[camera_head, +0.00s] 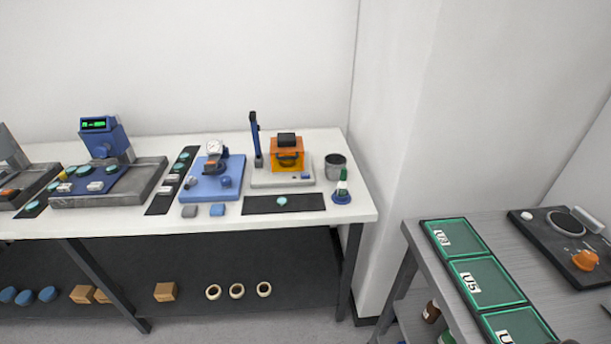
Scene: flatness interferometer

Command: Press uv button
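No button marked "UV" can be read in the head view. An orange box-shaped device (287,154) with a black top and a dark handle-like front stands on a pale base (262,181) on the white bench. A small blue knob or button (305,175) shows at the base's front right. A dark blue upright post (255,137) rises at its left. Whether any of these is the UV button, I cannot tell. Neither my left nor my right gripper is in view.
A blue stand with a dial gauge (214,149) and a blue instrument with a green display (95,124) stand further left. Green trays (485,281) lie on a nearer grey table (560,310).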

